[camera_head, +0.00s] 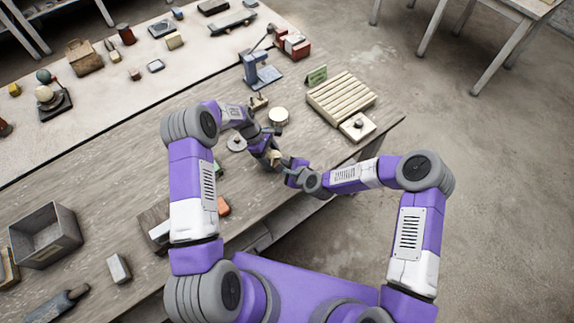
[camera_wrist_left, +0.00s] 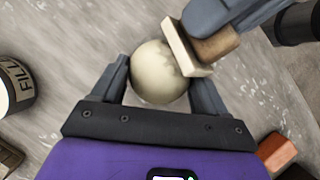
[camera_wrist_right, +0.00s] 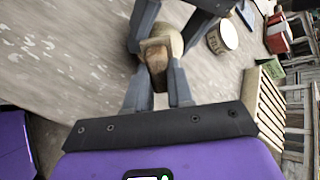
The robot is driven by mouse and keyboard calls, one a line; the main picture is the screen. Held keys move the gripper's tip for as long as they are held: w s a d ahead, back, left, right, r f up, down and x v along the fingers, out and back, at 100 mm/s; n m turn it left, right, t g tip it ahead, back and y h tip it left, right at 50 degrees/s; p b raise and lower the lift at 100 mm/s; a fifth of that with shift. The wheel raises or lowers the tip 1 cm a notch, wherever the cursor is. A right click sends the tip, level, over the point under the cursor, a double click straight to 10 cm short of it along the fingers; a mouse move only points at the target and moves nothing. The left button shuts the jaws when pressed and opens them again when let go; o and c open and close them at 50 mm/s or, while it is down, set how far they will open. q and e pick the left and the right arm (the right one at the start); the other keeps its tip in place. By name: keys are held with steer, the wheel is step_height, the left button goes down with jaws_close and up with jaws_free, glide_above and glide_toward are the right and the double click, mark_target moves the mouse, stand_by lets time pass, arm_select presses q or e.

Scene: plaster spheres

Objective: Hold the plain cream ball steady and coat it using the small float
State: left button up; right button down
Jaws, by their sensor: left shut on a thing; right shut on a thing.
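The cream ball (camera_wrist_left: 157,72) is between the fingers of my left gripper (camera_wrist_left: 162,88), which is shut on it. Some grey, uneven patches show on its upper right. My right gripper (camera_wrist_right: 158,88) is shut on the brown handle (camera_wrist_right: 156,60) of the small float. In the left wrist view the float's pale flat plate (camera_wrist_left: 184,44) lies against the ball's right side, or very close to it. In the head view the ball (camera_head: 274,155) is small and partly hidden by my two grippers, which meet near the bench's front edge.
A white tub marked FILL (camera_wrist_left: 14,86) stands left of the ball in the left wrist view; it also shows in the head view (camera_head: 278,116). A ribbed cream rack (camera_head: 341,97) with a green sign is beyond, and a blue stand (camera_head: 262,76) is behind. An orange block (camera_wrist_left: 277,152) lies nearby.

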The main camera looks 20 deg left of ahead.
steer(key=shift+s+a+r, duration=0.2)
steer(key=shift+a+r, duration=0.1)
steer(key=shift+a, duration=0.15)
steer(key=shift+s+a+r, duration=0.2)
steer(key=shift+a+r, duration=0.05)
steer(key=shift+a, duration=0.15)
steer(key=shift+w+d+f, duration=0.2)
steer(key=shift+d+f, duration=0.35)
steer(key=shift+d, duration=0.15)
steer(key=shift+w+d+f, duration=0.4)
steer(key=shift+w+d, duration=0.05)
steer(key=shift+d, duration=0.3)
steer(key=shift+s+a+r, duration=0.25)
steer(key=shift+a+r, duration=0.15)
steer(key=shift+a, duration=0.05)
steer(key=shift+s+a+r, duration=0.2)
steer(key=shift+a+r, duration=0.15)
steer(key=shift+a, duration=0.1)
steer(key=shift+s+a+r, duration=0.25)
steer(key=shift+s+a, duration=0.05)
steer(key=shift+a, duration=0.2)
steer(key=shift+s+d+f, duration=0.1)
steer(key=shift+d, duration=1.1)
